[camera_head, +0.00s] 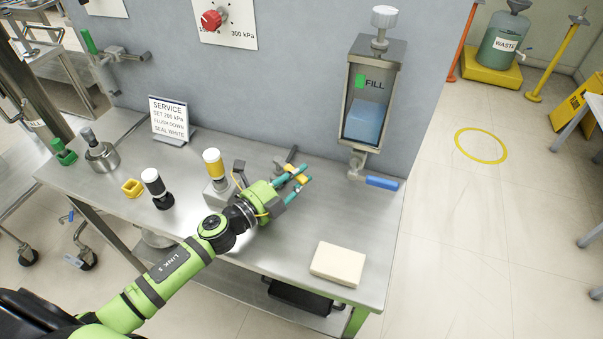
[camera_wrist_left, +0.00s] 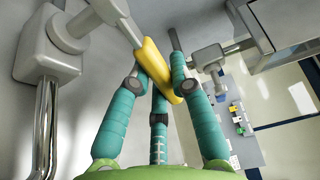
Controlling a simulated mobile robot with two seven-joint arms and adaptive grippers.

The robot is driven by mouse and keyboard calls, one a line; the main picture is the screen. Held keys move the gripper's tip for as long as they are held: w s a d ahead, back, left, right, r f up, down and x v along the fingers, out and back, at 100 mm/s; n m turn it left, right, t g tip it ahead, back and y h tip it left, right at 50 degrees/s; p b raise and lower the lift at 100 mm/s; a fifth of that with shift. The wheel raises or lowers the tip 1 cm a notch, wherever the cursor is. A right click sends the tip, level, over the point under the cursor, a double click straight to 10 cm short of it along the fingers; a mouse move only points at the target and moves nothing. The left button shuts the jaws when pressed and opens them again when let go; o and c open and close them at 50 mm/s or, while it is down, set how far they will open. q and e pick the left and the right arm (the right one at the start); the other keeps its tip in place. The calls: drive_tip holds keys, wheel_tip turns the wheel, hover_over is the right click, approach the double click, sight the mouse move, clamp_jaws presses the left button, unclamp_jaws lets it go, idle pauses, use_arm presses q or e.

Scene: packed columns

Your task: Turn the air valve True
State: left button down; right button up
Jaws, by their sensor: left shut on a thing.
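The air valve appears to be the one with the yellow lever handle (camera_head: 295,171) above the back of the steel bench, in front of the blue-grey panel. In the left wrist view the yellow handle (camera_wrist_left: 153,62) slants between my fingers, beside grey pipe fittings (camera_wrist_left: 72,28). My left gripper (camera_head: 297,181) is shut on this handle; its teal fingers also show in the left wrist view (camera_wrist_left: 157,79). The fingers hide part of the valve in the head view. My right gripper is not in view.
A blue-handled valve (camera_head: 382,183) hangs below the fill box (camera_head: 373,100), right of my gripper. A cream block (camera_head: 338,263) lies on the bench (camera_head: 290,235).

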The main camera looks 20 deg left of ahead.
use_arm(q)
drive_tip(key=shift+s+a+m+g+h+b, duration=0.25)
drive_tip(key=shift+m+g+h+b, duration=0.2)
drive_tip(key=shift+m+g+h, duration=0.3)
drive_tip(key=shift+s+a+m+g+h+b, duration=0.25)
drive_tip(key=shift+m+g+h+b, duration=0.25)
drive_tip(key=shift+h, duration=0.35)
drive_tip(key=shift+s+a+m+g+h+b, duration=0.15)
drive_tip(key=shift+s+m+g+h+b, duration=0.25)
drive_tip(key=shift+m+g+h, duration=0.3)
drive_tip(key=c, duration=1.1)
unclamp_jaws()
